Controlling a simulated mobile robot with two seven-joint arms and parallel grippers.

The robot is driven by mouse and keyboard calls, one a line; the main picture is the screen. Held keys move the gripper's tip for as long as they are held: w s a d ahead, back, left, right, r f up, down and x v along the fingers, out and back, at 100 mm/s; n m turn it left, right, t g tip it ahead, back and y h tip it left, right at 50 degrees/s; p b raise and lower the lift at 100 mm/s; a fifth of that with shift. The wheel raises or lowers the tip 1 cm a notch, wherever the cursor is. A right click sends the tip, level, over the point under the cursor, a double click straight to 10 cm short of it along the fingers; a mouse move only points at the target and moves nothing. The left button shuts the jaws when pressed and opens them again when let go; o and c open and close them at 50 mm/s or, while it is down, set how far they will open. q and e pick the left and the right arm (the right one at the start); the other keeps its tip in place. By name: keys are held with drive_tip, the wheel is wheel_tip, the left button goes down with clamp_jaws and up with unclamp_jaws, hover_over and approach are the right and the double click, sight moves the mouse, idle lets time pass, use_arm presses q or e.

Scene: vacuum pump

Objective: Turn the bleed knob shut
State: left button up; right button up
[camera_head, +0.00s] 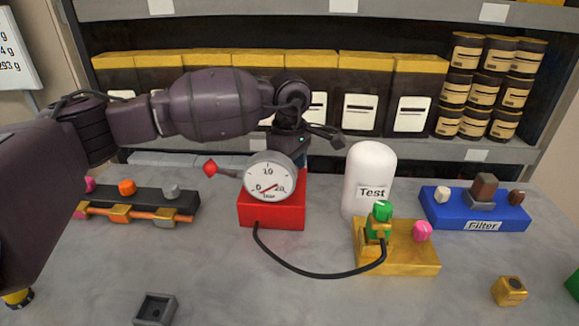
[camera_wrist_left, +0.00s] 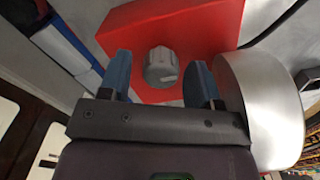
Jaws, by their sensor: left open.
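A grey ridged knob (camera_wrist_left: 160,68), which looks like the bleed knob, sits on the face of the red pump box (camera_head: 272,211) (camera_wrist_left: 205,22). My left gripper (camera_wrist_left: 159,78) is open, with one blue finger on each side of the knob. Gaps show between the fingers and the knob; depth is hard to judge. In the head view my left gripper (camera_head: 287,147) reaches down behind the round gauge (camera_head: 268,178), which hides its fingertips and the knob. The gauge needle points to the lower left. My right gripper is not in view.
The gauge's silver housing (camera_wrist_left: 262,105) stands close beside the right finger. A red-tipped lever (camera_head: 211,168) sticks out left of the gauge. A black hose (camera_head: 300,267) runs to the yellow block (camera_head: 410,262). A white Test vessel (camera_head: 368,175) stands right.

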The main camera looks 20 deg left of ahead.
use_arm(q)
drive_tip(key=shift+r, duration=0.1)
wheel_tip(320, 180, up, 11)
drive_tip(key=p, duration=0.1)
drive_tip(key=shift+f, duration=0.2)
drive_tip(key=shift+r, duration=0.1)
idle(0.4)
